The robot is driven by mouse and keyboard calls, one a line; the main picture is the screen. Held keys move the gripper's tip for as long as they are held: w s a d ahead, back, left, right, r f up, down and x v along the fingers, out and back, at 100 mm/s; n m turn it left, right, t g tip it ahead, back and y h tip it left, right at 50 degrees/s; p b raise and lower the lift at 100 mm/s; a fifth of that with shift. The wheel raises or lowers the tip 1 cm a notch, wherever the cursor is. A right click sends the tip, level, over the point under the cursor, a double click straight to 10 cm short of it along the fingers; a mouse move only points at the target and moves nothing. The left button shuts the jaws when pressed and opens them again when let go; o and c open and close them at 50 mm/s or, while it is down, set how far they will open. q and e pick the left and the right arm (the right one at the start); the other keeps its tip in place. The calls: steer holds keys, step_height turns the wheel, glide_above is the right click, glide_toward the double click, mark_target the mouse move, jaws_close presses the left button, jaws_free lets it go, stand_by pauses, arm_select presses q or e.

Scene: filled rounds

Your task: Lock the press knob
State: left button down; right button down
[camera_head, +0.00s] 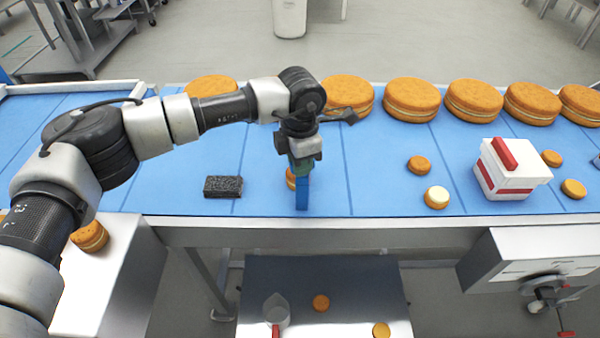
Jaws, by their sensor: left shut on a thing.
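A dark round knob (541,284) with metal parts sits on the front of a white and grey machine box (535,250) at the lower right; I take it for the press knob. I cannot tell whether it is locked. My left gripper (302,168) points down over the blue belt, left of and far from the knob. It is shut on a narrow blue piece (302,193), which hangs upright just above or on the belt's near edge. A small round cookie (290,178) is partly hidden behind it. My right gripper is not in view.
Large filled rounds (412,98) line the far side of the blue belt (385,190). A black block (223,187) lies left of the gripper. A white box with a red handle (512,172) and small rounds stand right. A lower metal table (350,280) holds a pan (276,308).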

arm_select(q)
steer(key=m+b, duration=0.1)
steer(key=b, duration=0.1)
steer(key=m+b, duration=0.1)
steer(key=shift+w+f+m+b, duration=0.15)
steer(key=shift+m+b, duration=0.2)
steer(key=shift+m, duration=0.05)
steer(key=shift+r+m+b, duration=0.2)
steer(key=shift+m+b, duration=0.6)
steer(key=c, duration=1.3)
jaws_free()
step_height(320, 180, up, 11)
steer(key=shift+f+b, duration=0.1)
steer(key=shift+b, duration=0.9)
